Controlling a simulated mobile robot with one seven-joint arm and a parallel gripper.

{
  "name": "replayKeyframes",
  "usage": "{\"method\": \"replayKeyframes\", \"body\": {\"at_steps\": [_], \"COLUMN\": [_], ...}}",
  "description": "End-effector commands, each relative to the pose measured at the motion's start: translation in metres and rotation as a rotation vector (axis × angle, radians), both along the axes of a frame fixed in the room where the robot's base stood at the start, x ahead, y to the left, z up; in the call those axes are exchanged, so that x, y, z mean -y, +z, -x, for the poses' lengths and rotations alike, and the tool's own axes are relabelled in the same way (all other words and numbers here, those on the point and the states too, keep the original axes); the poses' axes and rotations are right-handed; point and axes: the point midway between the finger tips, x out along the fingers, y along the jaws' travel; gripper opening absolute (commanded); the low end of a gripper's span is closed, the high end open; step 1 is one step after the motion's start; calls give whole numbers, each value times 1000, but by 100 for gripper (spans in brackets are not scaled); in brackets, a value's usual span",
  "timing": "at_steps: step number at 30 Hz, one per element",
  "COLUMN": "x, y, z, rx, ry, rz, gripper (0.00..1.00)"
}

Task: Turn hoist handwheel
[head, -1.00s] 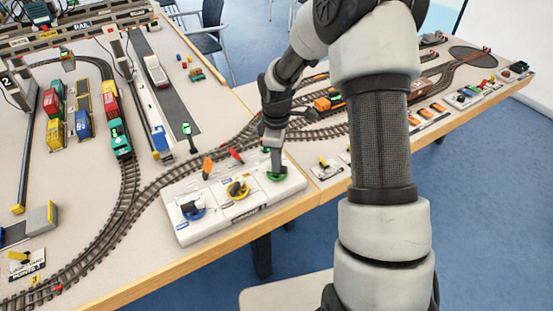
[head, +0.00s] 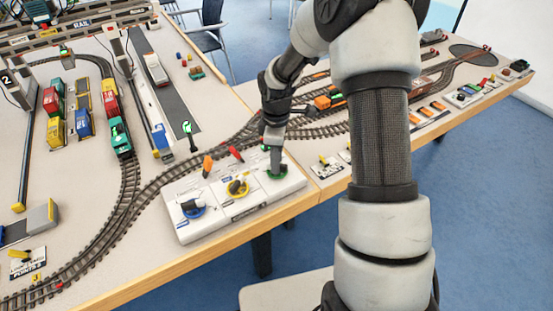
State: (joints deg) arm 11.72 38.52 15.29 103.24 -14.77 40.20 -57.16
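A white control box (head: 215,220) stands at the front edge of the table. It carries three handwheels in a row: a blue one (head: 193,208) at left, a yellow one (head: 237,188) in the middle and a green one (head: 277,174) at right. The labels are too small to read, so I cannot tell which is the hoist wheel. My gripper (head: 276,170) points down at the green handwheel, its tips at the wheel's centre and hiding part of it. Whether the fingers are closed on it cannot be told.
An orange lever (head: 207,166) and a red lever (head: 236,154) stand at the box's back edge. Model rails (head: 130,190) curve behind and left of it. A green train (head: 120,138) and coloured containers (head: 54,131) are at left. My arm covers part of the right side.

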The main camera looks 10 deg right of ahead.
Motion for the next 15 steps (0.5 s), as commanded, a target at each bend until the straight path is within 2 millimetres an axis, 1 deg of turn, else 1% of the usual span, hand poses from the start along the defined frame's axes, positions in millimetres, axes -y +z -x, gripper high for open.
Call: {"method": "replayKeyframes", "body": {"at_steps": [2,5,8,15], "x": [0,0,1,0], "y": [6,21,43,103], "z": [-1,-1,-2,-2], "rx": [2,4,5,6], "ry": [0,0,-1,0], "rz": [0,0,0,0], "gripper": [28,28,28,28]}}
